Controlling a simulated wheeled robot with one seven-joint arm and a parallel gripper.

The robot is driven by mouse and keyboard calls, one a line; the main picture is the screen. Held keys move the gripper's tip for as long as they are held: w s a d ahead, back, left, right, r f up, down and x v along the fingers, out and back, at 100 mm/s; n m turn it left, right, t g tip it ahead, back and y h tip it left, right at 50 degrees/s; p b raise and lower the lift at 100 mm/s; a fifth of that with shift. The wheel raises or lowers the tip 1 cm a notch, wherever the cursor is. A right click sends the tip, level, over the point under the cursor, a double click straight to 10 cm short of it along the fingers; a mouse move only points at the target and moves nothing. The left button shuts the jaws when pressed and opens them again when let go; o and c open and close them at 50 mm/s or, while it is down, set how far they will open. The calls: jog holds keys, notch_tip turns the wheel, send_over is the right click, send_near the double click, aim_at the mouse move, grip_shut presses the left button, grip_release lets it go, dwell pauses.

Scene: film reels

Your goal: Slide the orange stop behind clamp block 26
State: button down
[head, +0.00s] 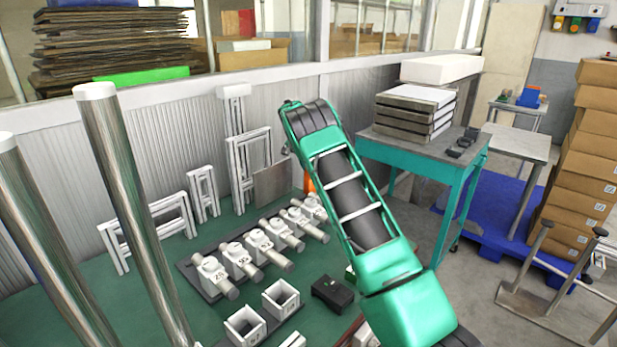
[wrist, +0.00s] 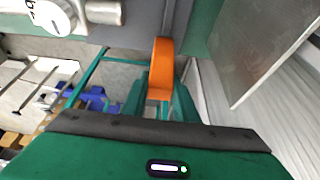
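The orange stop (wrist: 161,68) shows in the wrist view as an upright strip ahead of my gripper (wrist: 161,105). Its lower end lies between two teal finger-like shapes; whether they grip it I cannot tell. In the head view a bit of orange (head: 309,184) shows beside my arm, near the far end of the clamp row. My gripper is hidden behind my arm there. Numbered white clamp blocks (head: 239,257) with grey cylinders stand in a row on a dark base plate (head: 187,264). The numbers are too small to read surely. One clamp block (wrist: 50,15) shows at the wrist view's upper left.
Two white square sockets (head: 245,327) and a black block (head: 332,294) lie in front of the row. White frames (head: 150,232) and a grey plate (head: 272,186) stand behind. Tall metal posts (head: 135,210) rise at left. A teal table (head: 425,150) stands at right.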

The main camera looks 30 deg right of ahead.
jog(key=s+a, duration=0.2)
jog(key=a, duration=0.7)
jog(key=s+a, duration=0.3)
jog(key=a, duration=0.7)
jog(key=shift+s+a+r, duration=0.25)
jog(key=shift+s, duration=0.1)
dwell(1.0)
jog(key=s+a, duration=0.3)
jog(key=a, duration=0.6)
jog(key=s+a, duration=0.3)
jog(key=a, duration=0.6)
jog(key=shift+a, duration=0.4)
dwell(1.2)
jog(key=shift+s+a, duration=0.1)
jog(key=shift+s, duration=0.05)
